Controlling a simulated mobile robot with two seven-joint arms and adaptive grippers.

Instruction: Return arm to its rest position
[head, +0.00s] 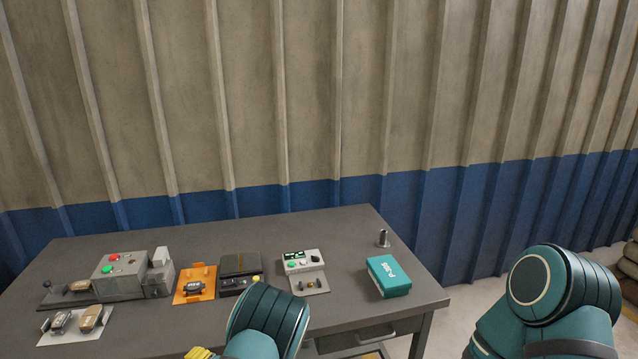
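Two teal links of my arms show at the bottom edge, one in front of the table at centre and one at the right over the floor. Neither gripper is in view, so what they hold is hidden. The grey table (345,228) stands against the wall. On its left a white plate (80,336) carries two small parts, one grey (62,322) and one brown (90,318), that look like brake shoes. Another part lies in an orange fixture (193,271), and a brown one (80,286) lies at the left end of a grey machine.
The grey machine (118,262) has red and green buttons. A small yellow piece (200,353) shows at the bottom edge. The table's back strip is clear.

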